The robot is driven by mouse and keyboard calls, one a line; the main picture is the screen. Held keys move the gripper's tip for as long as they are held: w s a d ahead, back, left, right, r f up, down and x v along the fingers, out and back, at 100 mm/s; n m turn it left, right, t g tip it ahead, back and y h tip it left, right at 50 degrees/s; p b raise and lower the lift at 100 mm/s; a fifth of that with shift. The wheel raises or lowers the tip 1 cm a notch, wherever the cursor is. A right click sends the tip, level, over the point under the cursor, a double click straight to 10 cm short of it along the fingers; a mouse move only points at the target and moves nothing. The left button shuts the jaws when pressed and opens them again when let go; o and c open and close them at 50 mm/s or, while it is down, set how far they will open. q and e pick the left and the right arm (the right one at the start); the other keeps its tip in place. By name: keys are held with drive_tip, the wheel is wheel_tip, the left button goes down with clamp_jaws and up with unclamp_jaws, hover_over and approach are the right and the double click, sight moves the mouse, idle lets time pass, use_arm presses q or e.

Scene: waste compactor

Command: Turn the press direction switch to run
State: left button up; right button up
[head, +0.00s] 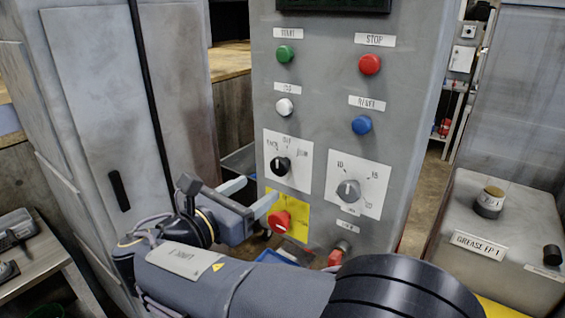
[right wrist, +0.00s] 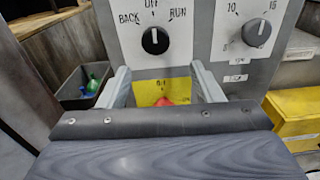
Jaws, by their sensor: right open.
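The press direction switch (head: 280,166) is a black round knob on a white plate on the grey control panel. It also shows in the right wrist view (right wrist: 155,41), where the plate reads BACK, OFF and RUN from left to right. Its pale mark points up at OFF. My right gripper (head: 249,196) is open and empty, with its fingers pointing at the panel. In the right wrist view its two fingertips (right wrist: 160,76) stand apart below the switch, not touching it. My left gripper is not in view.
A red emergency button (head: 281,221) on a yellow plate sits just below the switch. A grey dial (head: 348,191) is to its right. Green (head: 285,54), white (head: 284,107), red (head: 370,64) and blue (head: 362,125) buttons are above. A grey cabinet (head: 110,100) stands left.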

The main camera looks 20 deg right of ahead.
sight(277, 168)
drive_tip(key=x, duration=0.4)
drive_tip(key=r+p+x, duration=0.1)
drive_tip(key=x, duration=0.2)
drive_tip(key=shift+w+a, duration=0.15)
drive_tip(key=shift+w, duration=0.05)
drive_tip(key=c, duration=1)
